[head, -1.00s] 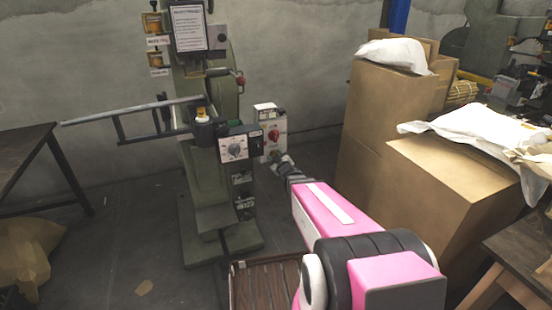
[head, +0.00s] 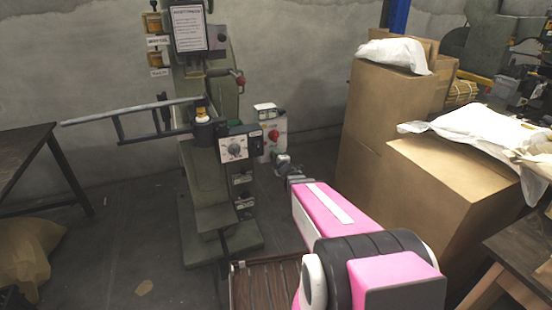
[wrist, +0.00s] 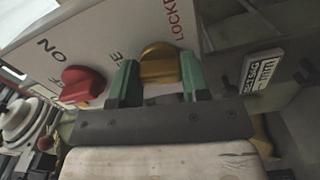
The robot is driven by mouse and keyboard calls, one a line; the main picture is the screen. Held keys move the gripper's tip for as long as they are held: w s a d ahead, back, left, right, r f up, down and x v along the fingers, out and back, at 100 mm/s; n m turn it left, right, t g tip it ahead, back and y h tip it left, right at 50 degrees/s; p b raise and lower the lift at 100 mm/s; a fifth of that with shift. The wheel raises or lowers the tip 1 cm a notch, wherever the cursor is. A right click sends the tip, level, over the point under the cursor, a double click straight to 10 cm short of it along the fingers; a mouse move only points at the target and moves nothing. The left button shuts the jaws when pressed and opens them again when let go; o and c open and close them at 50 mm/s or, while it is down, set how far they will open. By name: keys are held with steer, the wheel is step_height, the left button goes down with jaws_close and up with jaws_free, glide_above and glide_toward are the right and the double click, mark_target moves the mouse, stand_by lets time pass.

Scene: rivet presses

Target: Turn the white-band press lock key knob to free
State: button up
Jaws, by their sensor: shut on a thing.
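The lock key knob (wrist: 160,63) is gold and sits on a white panel (wrist: 110,45) in the wrist view. Printing that begins "LOCKE" runs beside it at the upper right, and a partly hidden word ending in "E" is at its left. My gripper (wrist: 158,68) has its green fingers on either side of the knob and is shut on it. I cannot tell which word the knob points to. In the head view my gripper (head: 284,160) is at the lower part of the control box (head: 280,125) on the green press (head: 205,185), where the gold knob is hidden.
A red knob (wrist: 83,82) is close to my left finger; it also shows in the head view (head: 273,134). A dial panel (head: 236,148) is left of the box. Tall cardboard boxes (head: 385,125) stand at the right. A dark table (head: 30,150) is at the left.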

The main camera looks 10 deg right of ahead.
steer(key=shift+n, duration=0.7)
steer(key=o, duration=0.9)
steer(key=shift+s, duration=0.15)
steer(key=s, duration=0.3)
steer(key=s+d, duration=0.1)
steer(key=s, duration=0.3)
steer(key=s+d, duration=0.1)
steer(key=s, duration=0.2)
steer(key=shift+s, duration=0.2)
steer(key=shift+d, duration=0.1)
